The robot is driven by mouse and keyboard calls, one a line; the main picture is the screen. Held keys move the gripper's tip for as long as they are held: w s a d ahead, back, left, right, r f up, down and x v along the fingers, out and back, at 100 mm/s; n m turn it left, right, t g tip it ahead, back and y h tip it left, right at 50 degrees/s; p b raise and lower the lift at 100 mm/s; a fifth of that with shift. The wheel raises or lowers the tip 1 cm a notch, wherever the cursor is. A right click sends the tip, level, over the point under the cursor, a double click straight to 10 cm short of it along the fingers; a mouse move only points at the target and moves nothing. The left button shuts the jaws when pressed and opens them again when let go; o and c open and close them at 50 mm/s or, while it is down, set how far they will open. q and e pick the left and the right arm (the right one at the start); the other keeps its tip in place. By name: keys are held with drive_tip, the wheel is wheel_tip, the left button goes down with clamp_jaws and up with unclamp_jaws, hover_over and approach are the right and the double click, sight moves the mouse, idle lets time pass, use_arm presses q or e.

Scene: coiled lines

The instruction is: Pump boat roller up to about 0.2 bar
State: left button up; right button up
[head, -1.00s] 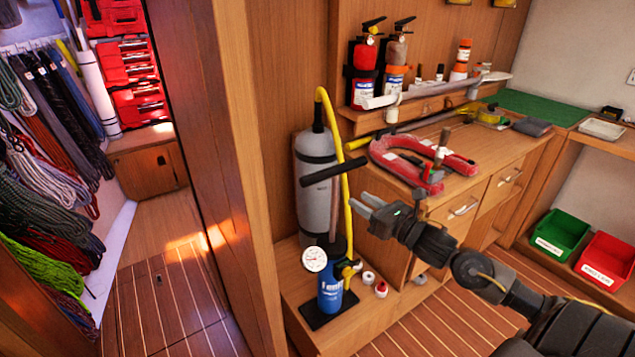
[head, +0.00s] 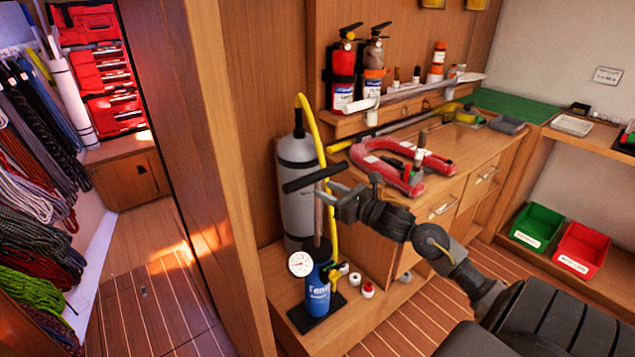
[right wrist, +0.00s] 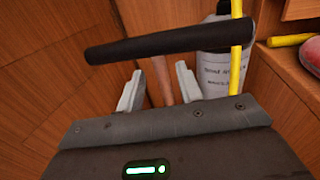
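A blue hand pump (head: 318,292) stands upright on a low wooden ledge, with a round white gauge (head: 300,264) on its side. Its black T-handle (head: 313,178) is raised on a thin shaft; the handle also crosses the right wrist view (right wrist: 170,43). A yellow hose (head: 320,145) rises from the pump. A red U-shaped inflatable (head: 436,163) lies on the counter; I cannot tell whether it is the boat roller. My right gripper (head: 327,195) is open just below the handle, its fingers (right wrist: 160,78) apart with the shaft showing between them. The gauge reading is too small to read.
A grey cylinder (head: 298,205) stands behind the pump. Small round caps (head: 367,290) lie beside it. A wooden partition (head: 222,180) rises on the left. Extinguishers (head: 343,75) stand on a shelf; green (head: 537,227) and red (head: 582,248) bins sit at right.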

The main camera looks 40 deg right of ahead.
sight(317, 185)
drive_tip(key=shift+w+a+p, duration=0.2)
drive_tip(key=shift+w+p, duration=0.05)
drive_tip(key=shift+w, duration=0.85)
drive_tip(key=shift+w+a+p, duration=0.2)
drive_tip(key=shift+w, duration=0.9)
clamp_jaws()
